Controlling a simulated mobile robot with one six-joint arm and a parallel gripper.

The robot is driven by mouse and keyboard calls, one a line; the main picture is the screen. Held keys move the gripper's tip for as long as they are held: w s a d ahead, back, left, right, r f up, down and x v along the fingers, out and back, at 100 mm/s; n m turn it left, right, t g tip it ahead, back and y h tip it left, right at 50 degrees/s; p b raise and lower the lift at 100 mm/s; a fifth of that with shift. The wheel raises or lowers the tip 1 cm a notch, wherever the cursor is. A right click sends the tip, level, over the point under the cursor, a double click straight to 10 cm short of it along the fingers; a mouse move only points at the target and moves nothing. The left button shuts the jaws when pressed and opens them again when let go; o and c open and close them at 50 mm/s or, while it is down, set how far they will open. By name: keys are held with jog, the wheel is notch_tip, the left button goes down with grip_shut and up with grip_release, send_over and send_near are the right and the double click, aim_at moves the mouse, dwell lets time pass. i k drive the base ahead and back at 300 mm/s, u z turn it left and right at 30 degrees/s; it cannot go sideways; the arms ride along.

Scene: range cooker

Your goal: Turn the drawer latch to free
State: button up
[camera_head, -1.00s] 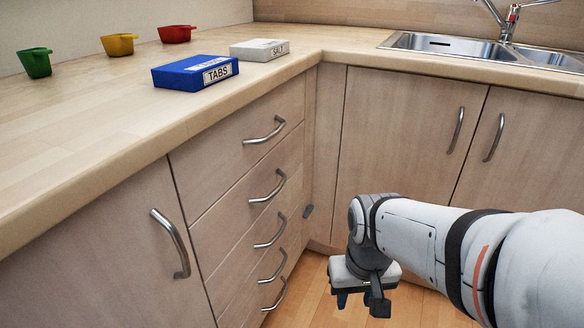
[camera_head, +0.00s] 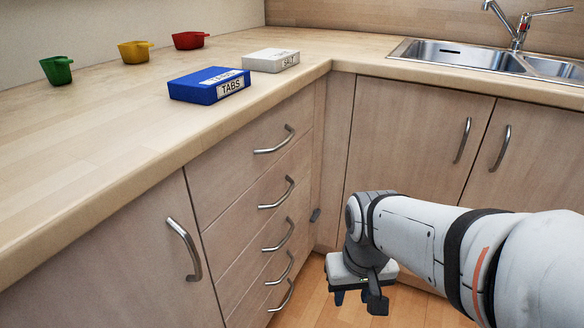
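The drawers (camera_head: 240,210) with bar handles are all shut. My gripper (camera_head: 358,298) hangs low to the right of the drawers, pointing down over the wooden floor. It is apart from the latch. Its fingers are dark and partly hidden by the gripper body, and I cannot tell how far apart they are.
A worktop (camera_head: 100,140) runs above the drawers. On it stand a blue TABS box (camera_head: 208,87), a white SALT box (camera_head: 271,60), and green (camera_head: 57,71), yellow (camera_head: 134,52) and red (camera_head: 189,40) cups. A sink (camera_head: 460,55) is at the back right, above shut cupboard doors (camera_head: 415,140).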

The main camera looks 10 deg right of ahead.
aim_at(316, 214)
jog(key=u, duration=0.85)
jog(key=k, duration=0.9)
jog(key=z, duration=0.7)
jog(key=i, duration=1.5)
jog(key=z, duration=0.05)
